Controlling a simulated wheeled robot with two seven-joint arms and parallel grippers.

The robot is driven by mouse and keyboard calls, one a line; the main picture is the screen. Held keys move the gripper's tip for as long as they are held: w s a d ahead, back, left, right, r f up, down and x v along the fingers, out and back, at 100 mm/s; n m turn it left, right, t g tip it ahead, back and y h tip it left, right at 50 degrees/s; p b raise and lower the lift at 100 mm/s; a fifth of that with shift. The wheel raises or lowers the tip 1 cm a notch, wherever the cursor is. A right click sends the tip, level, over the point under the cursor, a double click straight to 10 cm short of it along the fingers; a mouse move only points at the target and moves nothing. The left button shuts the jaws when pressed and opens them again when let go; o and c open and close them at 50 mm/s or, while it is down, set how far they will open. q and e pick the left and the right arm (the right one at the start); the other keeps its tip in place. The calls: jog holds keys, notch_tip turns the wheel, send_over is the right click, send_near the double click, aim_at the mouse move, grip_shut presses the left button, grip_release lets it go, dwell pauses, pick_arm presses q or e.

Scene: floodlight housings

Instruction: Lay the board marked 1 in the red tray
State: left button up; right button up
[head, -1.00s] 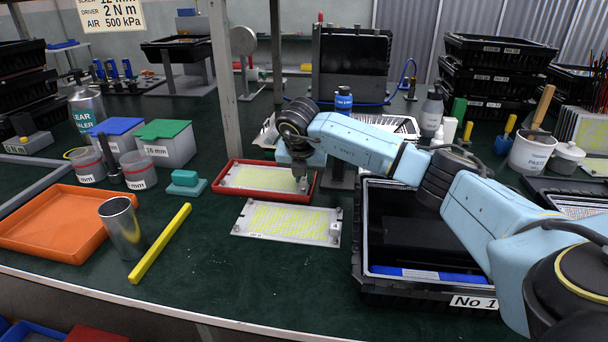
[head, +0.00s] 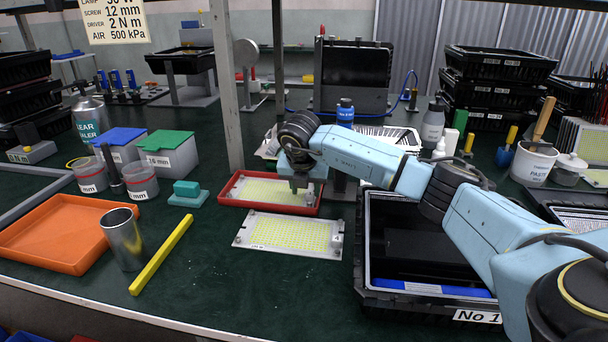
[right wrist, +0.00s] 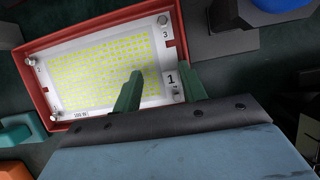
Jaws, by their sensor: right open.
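The board marked 1 (right wrist: 105,75) is a white plate with a yellow dotted field and screws at its corners. It lies inside the red tray (right wrist: 181,30), within its rim, and looks flat. In the head view the same board (head: 262,190) shows in the red tray (head: 262,208), partly hidden by my right gripper (head: 299,188). In the right wrist view my right gripper (right wrist: 160,85) is open, with its green fingers apart over the board's end by the printed 1. I cannot tell whether they touch it. My left gripper is not in view.
A second similar board (head: 289,235) lies on the green bench in front of the tray. A black crate labelled No 1 (head: 430,303) stands right of it. A teal block (head: 187,194), yellow bar (head: 160,256), metal cup (head: 122,238) and orange tray (head: 60,232) are left. A post (head: 226,90) rises behind.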

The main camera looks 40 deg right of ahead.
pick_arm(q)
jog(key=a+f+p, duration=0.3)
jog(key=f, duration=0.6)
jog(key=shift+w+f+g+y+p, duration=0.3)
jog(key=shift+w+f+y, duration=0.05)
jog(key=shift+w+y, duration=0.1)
pick_arm(e)
jog(key=v, duration=1.3)
jog(key=shift+a+r, duration=0.1)
jog(key=shift+r, duration=0.05)
